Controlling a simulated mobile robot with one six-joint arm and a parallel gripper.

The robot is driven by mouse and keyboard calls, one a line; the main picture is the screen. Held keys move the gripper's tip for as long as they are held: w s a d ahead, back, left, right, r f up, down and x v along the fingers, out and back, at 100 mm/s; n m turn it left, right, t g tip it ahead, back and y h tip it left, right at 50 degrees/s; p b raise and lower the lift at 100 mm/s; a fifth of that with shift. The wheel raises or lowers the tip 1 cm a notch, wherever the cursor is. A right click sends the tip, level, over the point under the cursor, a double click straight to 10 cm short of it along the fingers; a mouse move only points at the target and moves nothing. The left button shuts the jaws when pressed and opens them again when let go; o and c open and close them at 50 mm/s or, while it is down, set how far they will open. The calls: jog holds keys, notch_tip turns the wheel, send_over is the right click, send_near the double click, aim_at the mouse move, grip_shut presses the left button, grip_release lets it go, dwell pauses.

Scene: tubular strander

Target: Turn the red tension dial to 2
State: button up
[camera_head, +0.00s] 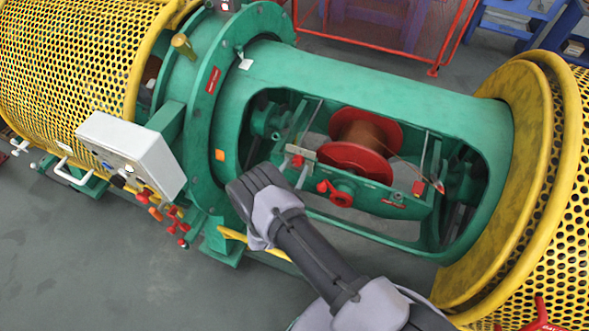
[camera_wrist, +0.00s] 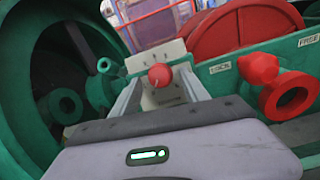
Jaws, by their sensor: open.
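The red dial (camera_wrist: 160,76) is a small round knob on a pale plate (camera_wrist: 163,97) with dark dots and lettering too small to read. It shows in the head view as a small red spot (camera_head: 298,160) on the cradle inside the green tube. Its pointer and setting cannot be made out. My gripper (camera_wrist: 161,80) is open, with one pale finger on each side of the dial in the wrist view. Whether the fingers touch it cannot be told. In the head view my arm reaches up from the bottom, and its dark wrist largely hides the gripper.
A red ringed fitting with a knob (camera_wrist: 288,95) stands close right of my gripper. A red spool (camera_head: 358,143) sits in the cradle. The green tube rim (camera_head: 330,217) runs below the opening. A white control box (camera_head: 130,150) with red handles is at left.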

jog(key=shift+w+d, duration=0.1)
jog(key=shift+w, duration=0.15)
grip_shut()
jog(key=shift+m, duration=0.3)
jog(key=shift+f+m+h+b, duration=0.15)
jog(key=shift+m+h+b, duration=0.45)
jog(key=shift+m+b, duration=0.45)
jog(key=m+b, duration=0.1)
jog(key=m, duration=0.1)
jog(key=m+g+h, duration=0.1)
jog(key=m+b, duration=0.1)
jog(key=m, duration=0.1)
jog(key=shift+w+a+m+g+h+b, duration=0.1)
jog(key=shift+a+m+g+h+b, duration=0.2)
jog(key=shift+m, duration=0.05)
jog(key=m, duration=0.1)
jog(key=m+g+b, duration=0.1)
jog(key=m, duration=0.3)
jog(key=shift+a+r+h+b, duration=0.1)
jog(key=shift+r+h+b, duration=0.2)
jog(key=shift+b, duration=0.1)
jog(key=shift+w+r+m+g+b, duration=0.1)
jog(key=shift+m+g+b, duration=0.4)
jog(key=shift+m, duration=1.1)
